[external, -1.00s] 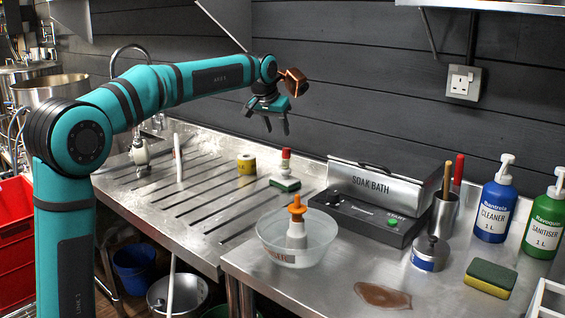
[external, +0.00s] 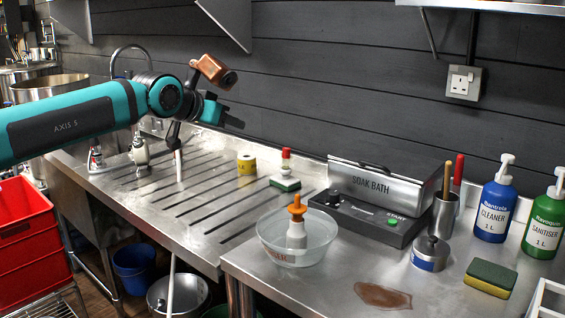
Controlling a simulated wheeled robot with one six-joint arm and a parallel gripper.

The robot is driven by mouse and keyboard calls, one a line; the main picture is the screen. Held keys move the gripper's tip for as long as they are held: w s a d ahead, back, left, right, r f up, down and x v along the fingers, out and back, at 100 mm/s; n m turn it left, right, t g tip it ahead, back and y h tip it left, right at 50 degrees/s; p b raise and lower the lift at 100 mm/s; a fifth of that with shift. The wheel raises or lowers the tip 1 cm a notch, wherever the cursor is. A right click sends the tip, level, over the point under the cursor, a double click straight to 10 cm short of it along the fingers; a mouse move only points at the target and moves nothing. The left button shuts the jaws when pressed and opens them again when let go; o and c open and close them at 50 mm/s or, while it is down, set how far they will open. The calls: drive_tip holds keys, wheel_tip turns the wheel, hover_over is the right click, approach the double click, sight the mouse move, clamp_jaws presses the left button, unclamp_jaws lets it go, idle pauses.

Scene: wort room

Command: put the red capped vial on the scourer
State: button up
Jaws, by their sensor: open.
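The red capped vial (external: 286,162) stands upright toward the back of the steel counter, left of the soak bath. It appears to rest on the small green scourer (external: 286,184), with nothing holding it. My gripper (external: 207,132) is open and empty, up in the air left of the vial and well clear of it, above the grooved drainer. Its fingers are seen partly against the dark wall, and my arm reaches in from the left edge.
A yellow roll (external: 246,164) stands left of the vial. The soak bath (external: 375,190) stands right of it. A clear bowl (external: 297,240) holds an orange-topped bottle (external: 297,222). A yellow-green sponge (external: 490,278) lies at the front right. The grooved drainer (external: 190,205) is mostly clear.

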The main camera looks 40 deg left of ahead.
drive_tip(key=s+d+f+t, duration=0.1)
drive_tip(key=s+f+t, duration=0.1)
drive_tip(key=s, duration=0.7)
drive_tip(key=s+d+f+t, duration=0.2)
drive_tip(key=s+t, duration=0.1)
drive_tip(key=s, duration=0.6)
drive_tip(key=shift+s+m+h, duration=0.3)
drive_tip(key=shift+s+m, duration=0.1)
